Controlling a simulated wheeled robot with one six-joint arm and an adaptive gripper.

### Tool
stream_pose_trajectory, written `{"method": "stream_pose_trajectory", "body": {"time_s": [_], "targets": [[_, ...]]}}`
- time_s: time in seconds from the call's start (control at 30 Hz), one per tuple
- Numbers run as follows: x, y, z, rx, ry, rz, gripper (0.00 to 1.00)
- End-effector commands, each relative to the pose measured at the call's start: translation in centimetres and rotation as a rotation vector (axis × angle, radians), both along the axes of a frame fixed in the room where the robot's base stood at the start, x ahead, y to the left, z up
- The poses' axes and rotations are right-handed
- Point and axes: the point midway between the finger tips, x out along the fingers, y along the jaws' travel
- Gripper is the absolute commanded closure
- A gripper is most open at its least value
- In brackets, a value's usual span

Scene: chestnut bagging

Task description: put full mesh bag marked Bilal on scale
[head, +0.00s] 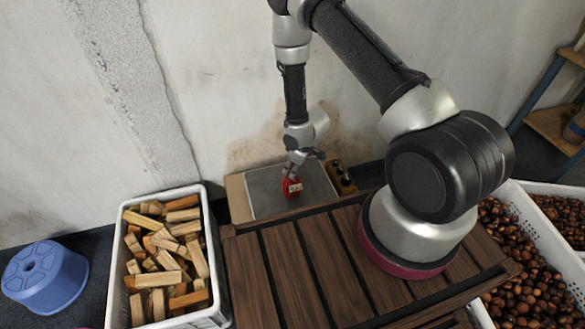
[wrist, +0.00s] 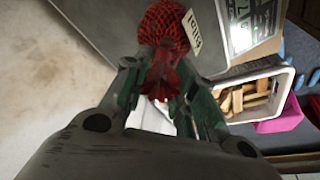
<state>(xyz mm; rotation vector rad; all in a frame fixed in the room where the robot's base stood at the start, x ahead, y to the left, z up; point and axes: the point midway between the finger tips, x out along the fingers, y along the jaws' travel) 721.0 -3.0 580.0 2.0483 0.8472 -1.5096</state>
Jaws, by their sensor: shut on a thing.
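The red mesh bag (head: 291,188) hangs from my gripper (head: 296,163) in the head view, over the grey plate of the scale (head: 264,196). In the wrist view my gripper (wrist: 160,78) is shut on the gathered neck of the bag (wrist: 162,22), whose full round body lies beyond the fingers. A pale tag (wrist: 192,30) on it reads Bilal. The scale's plate (wrist: 100,12) shows behind the bag, with its display (wrist: 248,20) to the right. I cannot tell whether the bag touches the plate.
A white crate of firewood (head: 208,215) stands left of the slatted wooden table (head: 290,265). A blue stool (head: 45,277) is at far left. White crates of chestnuts (head: 520,270) are at right. A small wooden holder (head: 343,180) sits beside the scale, near the wall.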

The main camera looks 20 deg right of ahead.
Motion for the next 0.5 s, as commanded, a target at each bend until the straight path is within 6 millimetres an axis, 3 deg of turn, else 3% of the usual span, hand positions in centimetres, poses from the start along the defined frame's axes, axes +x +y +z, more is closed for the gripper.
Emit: {"method": "stream_pose_trajectory", "body": {"time_s": [0.27, 0.3, 0.4, 0.5], "targets": [[0.01, -0.01, -0.29, 0.0, 0.0, 0.0, 1.0], [0.0, -0.01, -0.25, 0.0, 0.0, 0.0, 0.66], [-0.01, -0.01, -0.24, -0.001, 0.001, 0.0, 0.51], [0.0, -0.02, -0.23, -0.001, 0.001, 0.0, 0.51]]}}
